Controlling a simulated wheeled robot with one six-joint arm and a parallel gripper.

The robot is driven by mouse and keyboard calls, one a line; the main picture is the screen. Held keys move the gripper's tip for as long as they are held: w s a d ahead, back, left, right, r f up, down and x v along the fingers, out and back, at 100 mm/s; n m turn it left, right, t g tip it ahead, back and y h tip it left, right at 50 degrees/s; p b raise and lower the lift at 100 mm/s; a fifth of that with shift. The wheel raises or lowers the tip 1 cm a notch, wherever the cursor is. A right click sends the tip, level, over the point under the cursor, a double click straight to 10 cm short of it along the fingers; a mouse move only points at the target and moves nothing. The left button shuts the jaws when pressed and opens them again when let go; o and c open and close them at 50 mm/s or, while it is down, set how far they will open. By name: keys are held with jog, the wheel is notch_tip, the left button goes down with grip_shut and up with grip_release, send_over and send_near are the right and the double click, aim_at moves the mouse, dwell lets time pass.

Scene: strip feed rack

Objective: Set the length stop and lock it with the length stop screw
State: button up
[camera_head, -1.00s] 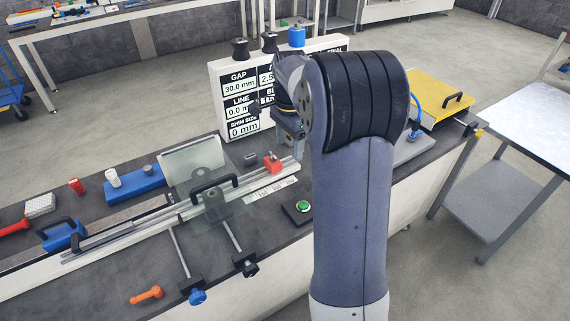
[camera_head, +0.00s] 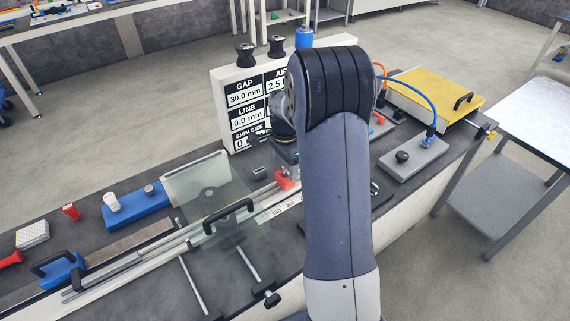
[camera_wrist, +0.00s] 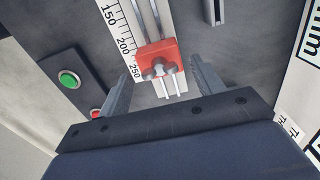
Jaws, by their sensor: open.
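The red length stop (camera_wrist: 150,53) sits on the rail beside the printed scale (camera_wrist: 124,44), near the 200 and 250 marks in the wrist view. Its grey length stop screw (camera_wrist: 159,69) has a lobed knob and faces my gripper. My gripper (camera_wrist: 161,82) is open, with one finger on each side of the stop and screw and visible gaps to both. In the head view the stop (camera_head: 284,180) shows just below my gripper, partly hidden by it and my arm. I cannot tell the screw's tightness.
A green button (camera_wrist: 68,79) and a red one (camera_wrist: 96,114) lie left of my gripper in the wrist view. A clear guard with a black handle (camera_head: 228,215) stands over the rail. The display board (camera_head: 232,78) stands close behind my gripper.

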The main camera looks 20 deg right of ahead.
jog(key=shift+c, duration=0.4)
jog(key=c, duration=0.9)
jog(key=shift+n, duration=0.3)
jog(key=n+b, duration=0.1)
jog(key=n, duration=0.8)
jog(key=n+b, duration=0.1)
jog(key=n, duration=1.3)
